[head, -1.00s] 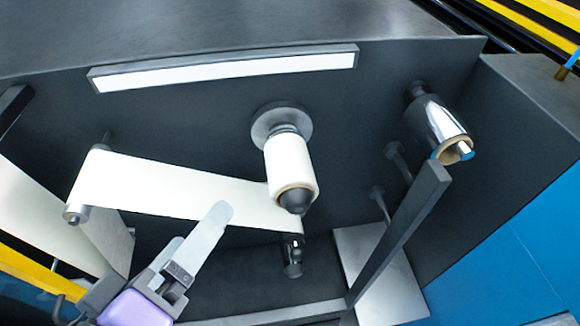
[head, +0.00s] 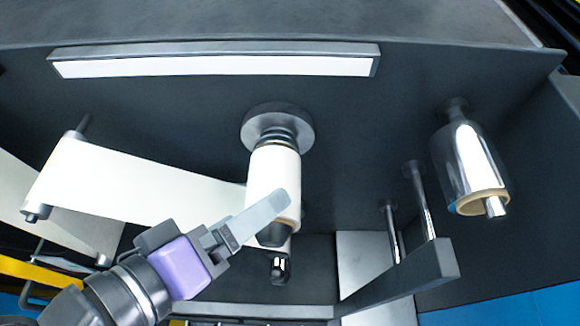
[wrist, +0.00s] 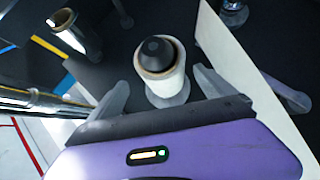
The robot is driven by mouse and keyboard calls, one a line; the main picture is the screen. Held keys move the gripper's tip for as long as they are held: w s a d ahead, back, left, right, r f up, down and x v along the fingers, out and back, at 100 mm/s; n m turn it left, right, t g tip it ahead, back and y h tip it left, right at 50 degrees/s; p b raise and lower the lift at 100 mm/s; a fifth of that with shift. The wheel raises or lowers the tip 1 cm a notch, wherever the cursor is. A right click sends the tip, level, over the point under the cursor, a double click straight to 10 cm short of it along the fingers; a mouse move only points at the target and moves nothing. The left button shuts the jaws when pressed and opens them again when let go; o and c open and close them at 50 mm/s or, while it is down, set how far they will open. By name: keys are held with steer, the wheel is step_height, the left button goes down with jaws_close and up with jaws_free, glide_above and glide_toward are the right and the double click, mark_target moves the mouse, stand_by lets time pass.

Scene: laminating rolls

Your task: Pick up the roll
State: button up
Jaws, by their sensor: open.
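A white roll (head: 265,172) sits on a dark spindle that sticks out from a round grey flange on the dark machine wall. Its brown core edge and black spindle end face outward. My gripper (head: 280,200), purple-bodied, reaches in from the lower left; a grey finger crosses in front of the roll's lower end. In the wrist view my gripper (wrist: 160,84) is open, with one finger on each side of the white roll (wrist: 162,88). I cannot tell whether either finger touches it. A shiny silver roll (head: 450,165) with a brown core hangs on a spindle at the right.
A white web (head: 140,185) stretches left from the white roll to a small roller (head: 38,213). A dark bar (head: 400,275) on chrome rods stands at lower right. A light strip (head: 215,67) runs along the wall above. Open wall lies between the two rolls.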

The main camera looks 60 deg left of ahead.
steer(key=p+x, duration=0.1)
steer(key=x, duration=0.6)
steer(key=shift+w+a+f, duration=0.1)
steer(key=shift+a+f, duration=0.1)
steer(key=shift+f, duration=0.15)
steer(key=c, duration=1.8)
